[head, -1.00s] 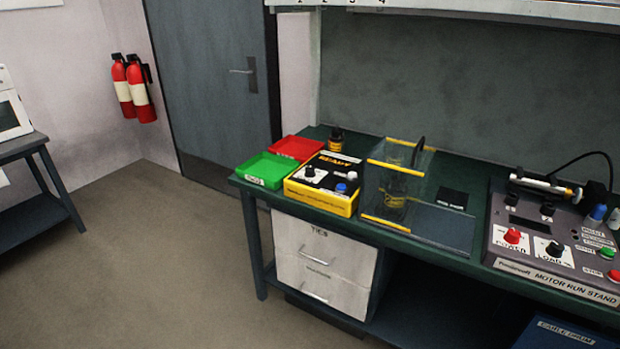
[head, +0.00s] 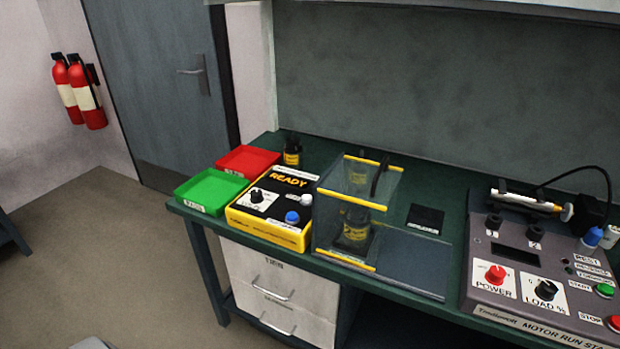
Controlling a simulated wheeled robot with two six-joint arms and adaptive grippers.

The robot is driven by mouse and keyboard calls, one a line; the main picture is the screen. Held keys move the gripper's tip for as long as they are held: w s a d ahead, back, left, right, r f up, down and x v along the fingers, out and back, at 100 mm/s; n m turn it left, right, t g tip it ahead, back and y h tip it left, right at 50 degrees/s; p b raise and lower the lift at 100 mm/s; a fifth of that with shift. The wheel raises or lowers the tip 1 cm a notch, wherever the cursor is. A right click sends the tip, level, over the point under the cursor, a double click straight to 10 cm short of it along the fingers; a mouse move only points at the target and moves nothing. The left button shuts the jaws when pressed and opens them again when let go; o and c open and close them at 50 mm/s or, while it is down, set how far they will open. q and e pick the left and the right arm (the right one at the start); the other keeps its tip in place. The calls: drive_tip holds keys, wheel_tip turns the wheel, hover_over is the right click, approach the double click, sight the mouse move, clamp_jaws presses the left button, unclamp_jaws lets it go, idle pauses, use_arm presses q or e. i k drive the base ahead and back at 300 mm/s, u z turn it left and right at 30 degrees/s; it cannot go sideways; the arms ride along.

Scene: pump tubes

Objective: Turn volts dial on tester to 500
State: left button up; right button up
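The tester (head: 272,234) is a yellow and black box near the left end of the green workbench. Its display reads READY in yellow. A black dial (head: 256,195) sits on a white plate at the left of its top face; the scale marks are too small to read. A blue button (head: 292,217) and a white knob (head: 306,200) sit right of the dial. Neither of my grippers is in view.
Green (head: 211,190) and red (head: 248,160) trays lie left of the tester. A clear yellow-edged guard box (head: 329,220) with a dark bottle inside stands close on its right. The motor run stand (head: 521,312) is farther right. Floor is free in front at left.

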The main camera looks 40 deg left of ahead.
sight(257, 196)
drive_tip(key=u, duration=0.25)
drive_tip(key=i, duration=1)
drive_tip(key=u, duration=0.6)
